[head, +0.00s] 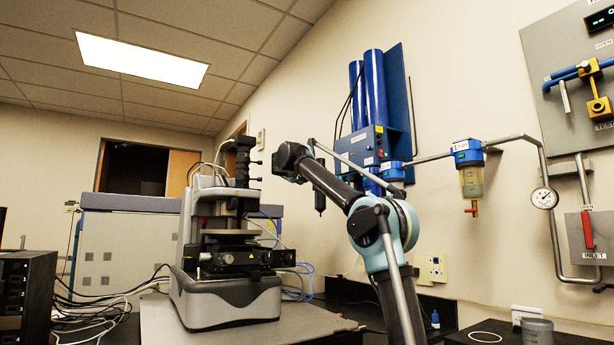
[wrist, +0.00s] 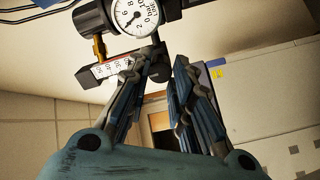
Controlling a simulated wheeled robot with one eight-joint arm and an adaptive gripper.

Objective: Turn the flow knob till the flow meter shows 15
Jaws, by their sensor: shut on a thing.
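In the wrist view, the flow meter (wrist: 108,68) is a tilted body with a white and red numbered scale; its reading is too small to tell. A dark round flow knob (wrist: 160,72) sits at its right end. My gripper (wrist: 168,60) has its fingers at this knob and is shut on it; the left finger partly covers the knob and the meter's end. In the head view, my arm reaches up from the lower right, and I cannot make out the fingers or the knob.
A round pressure gauge (wrist: 136,14) is just above the flow meter, close to the fingertips. In the head view, the stylus profiler (head: 225,255) stands on a grey table to the left. Blue cylinders (head: 375,90) and pipework with a filter bowl (head: 470,180) are on the wall.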

